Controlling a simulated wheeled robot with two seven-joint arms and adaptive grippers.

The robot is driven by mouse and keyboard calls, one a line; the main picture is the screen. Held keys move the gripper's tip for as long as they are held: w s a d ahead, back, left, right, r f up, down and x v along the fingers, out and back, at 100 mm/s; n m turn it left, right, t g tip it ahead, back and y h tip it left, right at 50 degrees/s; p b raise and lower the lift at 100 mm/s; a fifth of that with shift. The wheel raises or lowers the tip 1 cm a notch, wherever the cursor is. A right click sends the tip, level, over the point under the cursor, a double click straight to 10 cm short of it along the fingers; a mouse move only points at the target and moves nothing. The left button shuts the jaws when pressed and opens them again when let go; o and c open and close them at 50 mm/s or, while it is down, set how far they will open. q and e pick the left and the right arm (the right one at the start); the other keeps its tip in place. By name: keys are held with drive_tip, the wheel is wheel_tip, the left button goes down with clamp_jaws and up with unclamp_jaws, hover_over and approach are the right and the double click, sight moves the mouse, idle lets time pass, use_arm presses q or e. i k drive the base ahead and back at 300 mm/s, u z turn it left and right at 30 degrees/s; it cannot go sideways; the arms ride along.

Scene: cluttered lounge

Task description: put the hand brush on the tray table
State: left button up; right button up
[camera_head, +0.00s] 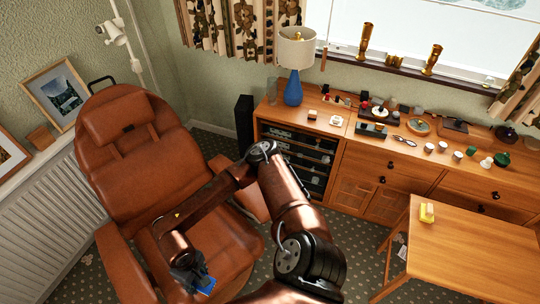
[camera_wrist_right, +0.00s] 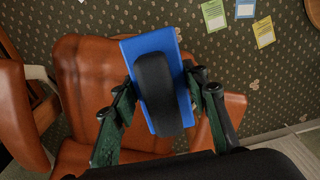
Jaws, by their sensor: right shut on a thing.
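The hand brush is a blue block with a rounded black grip; it shows between my fingers in the right wrist view (camera_wrist_right: 165,88) and as a small blue patch in the head view (camera_head: 206,286). My right gripper (camera_head: 192,279) is shut on it, above the front of the brown leather chair. Its two fingers also show either side of the brush in the wrist view (camera_wrist_right: 163,108). The tray table (camera_head: 465,262) is a light wooden table at the lower right of the head view, well apart from the gripper. My left gripper is out of view.
The leather chair (camera_head: 140,140) lies under my right arm. A yellow item (camera_head: 427,212) sits near the tray table's far left corner; its middle is bare. Behind stands a wooden sideboard (camera_head: 385,160) with a lamp (camera_head: 294,85) and many small things. Paper notes (camera_wrist_right: 213,16) lie on the patterned carpet.

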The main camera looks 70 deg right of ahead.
sight(515, 274)
drive_tip(key=u, duration=0.25)
drive_tip(key=k, duration=2.15)
drive_tip(key=z, duration=3.25)
drive_tip(key=i, duration=0.5)
drive_tip(key=z, duration=0.05)
